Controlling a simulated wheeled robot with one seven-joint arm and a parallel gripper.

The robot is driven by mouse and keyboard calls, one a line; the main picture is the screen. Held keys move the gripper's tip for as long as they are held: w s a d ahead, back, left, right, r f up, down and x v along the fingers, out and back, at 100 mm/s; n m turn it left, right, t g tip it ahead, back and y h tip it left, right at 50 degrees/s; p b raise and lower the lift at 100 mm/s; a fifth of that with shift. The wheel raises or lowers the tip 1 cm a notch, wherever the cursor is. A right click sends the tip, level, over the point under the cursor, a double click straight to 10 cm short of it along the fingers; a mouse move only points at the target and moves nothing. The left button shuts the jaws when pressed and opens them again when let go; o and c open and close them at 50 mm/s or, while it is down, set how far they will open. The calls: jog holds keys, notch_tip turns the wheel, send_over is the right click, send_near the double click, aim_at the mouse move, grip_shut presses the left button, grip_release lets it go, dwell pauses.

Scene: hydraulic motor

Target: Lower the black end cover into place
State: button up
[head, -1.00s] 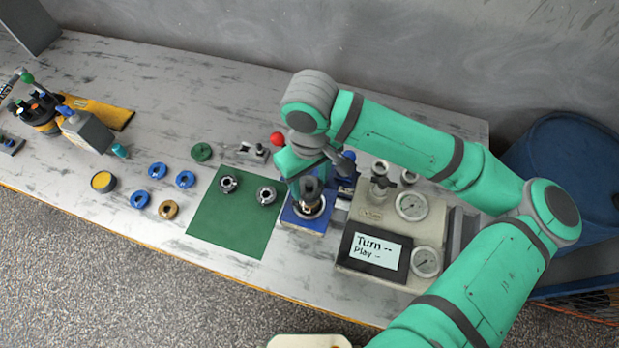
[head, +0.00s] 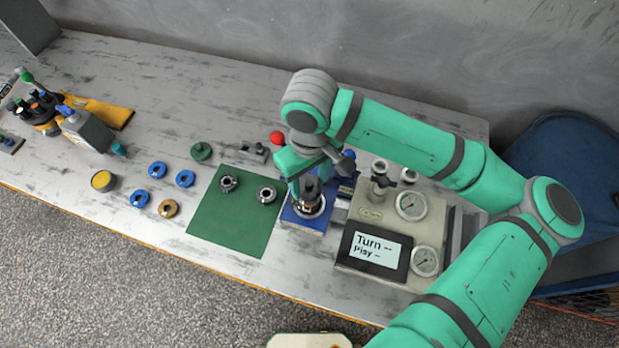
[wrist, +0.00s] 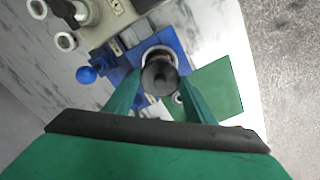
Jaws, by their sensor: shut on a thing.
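My gripper (wrist: 158,98) points down and is shut on the black end cover (wrist: 158,76), a dark round part with a knob-like top. In the wrist view the cover is over a pale metal ring-shaped housing (wrist: 174,55) in the blue fixture (wrist: 184,37). In the head view my gripper (head: 308,188) is above the same blue fixture (head: 293,217), with the metal housing (head: 313,211) just below. The fingers hide much of the cover, and I cannot tell whether it touches the housing.
A green mat (head: 230,235) with two dark ring parts lies left of the fixture. A beige gauge box (head: 372,213) with a "Turn / Play" screen (head: 375,250) stands close on the right. Blue, green and brass rings lie farther left. A red ball (head: 277,138) is behind.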

jog(key=shift+f, duration=0.45)
dwell(0.5)
jog(key=o, duration=1.8)
jog(key=shift+c, duration=0.2)
jog(key=shift+r, duration=0.15)
jog(key=shift+r, duration=2.6)
